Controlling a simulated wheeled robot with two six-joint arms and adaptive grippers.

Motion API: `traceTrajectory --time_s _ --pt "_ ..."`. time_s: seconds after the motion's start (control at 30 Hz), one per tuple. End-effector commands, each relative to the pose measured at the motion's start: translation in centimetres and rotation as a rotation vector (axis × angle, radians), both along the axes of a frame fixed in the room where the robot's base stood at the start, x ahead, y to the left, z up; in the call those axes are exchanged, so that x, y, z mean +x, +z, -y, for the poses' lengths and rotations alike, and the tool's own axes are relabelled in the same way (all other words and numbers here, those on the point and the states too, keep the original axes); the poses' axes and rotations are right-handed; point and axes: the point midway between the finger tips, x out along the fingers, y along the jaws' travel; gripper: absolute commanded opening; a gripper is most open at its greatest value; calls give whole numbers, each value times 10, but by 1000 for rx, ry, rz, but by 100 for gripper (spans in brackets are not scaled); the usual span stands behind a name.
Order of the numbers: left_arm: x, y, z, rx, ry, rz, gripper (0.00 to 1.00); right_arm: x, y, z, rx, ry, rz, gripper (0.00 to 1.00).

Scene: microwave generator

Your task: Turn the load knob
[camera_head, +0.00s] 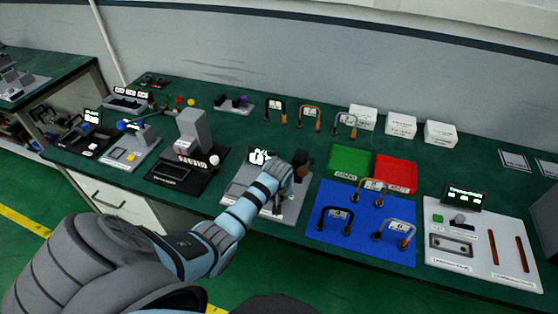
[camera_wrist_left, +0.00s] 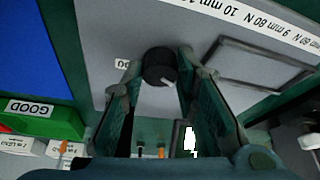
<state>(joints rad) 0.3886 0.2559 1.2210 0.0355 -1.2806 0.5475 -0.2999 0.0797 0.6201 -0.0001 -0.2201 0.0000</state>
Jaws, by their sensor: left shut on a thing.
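The load knob (camera_wrist_left: 159,66) is a short black cylinder with a small pale mark, standing on a grey panel (camera_wrist_left: 105,35). In the left wrist view it sits between the two fingertips of my left gripper (camera_wrist_left: 157,82), which is shut on it. In the head view my left gripper (camera_head: 286,182) reaches over the grey device plate (camera_head: 238,186) and hides the knob. A small lit display (camera_head: 260,156) stands at the back of this plate. My right gripper is not in view.
Right of the device lie a blue mat (camera_head: 345,237) with several clamp-like parts, a green tray (camera_head: 349,162) and a red tray (camera_head: 396,173). A black-based press (camera_head: 178,177) stands to the left. A white panel (camera_head: 478,270) is at the far right.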

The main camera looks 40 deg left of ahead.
Motion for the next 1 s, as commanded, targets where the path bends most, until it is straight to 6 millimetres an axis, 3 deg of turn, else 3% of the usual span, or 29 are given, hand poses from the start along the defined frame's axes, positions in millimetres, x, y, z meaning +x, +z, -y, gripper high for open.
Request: traceTrajectory --time_s 0.37,0.4,0.5,0.83,1.0 --pt "1 1 0 1 4 3 0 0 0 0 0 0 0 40" --pt "1 1 0 1 4 3 32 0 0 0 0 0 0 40" --pt "1 1 0 1 4 2 47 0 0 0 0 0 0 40" --pt "0 2 0 0 3 0 47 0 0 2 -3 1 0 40" --pt "-8 29 7 1 1 6 47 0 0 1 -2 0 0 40"
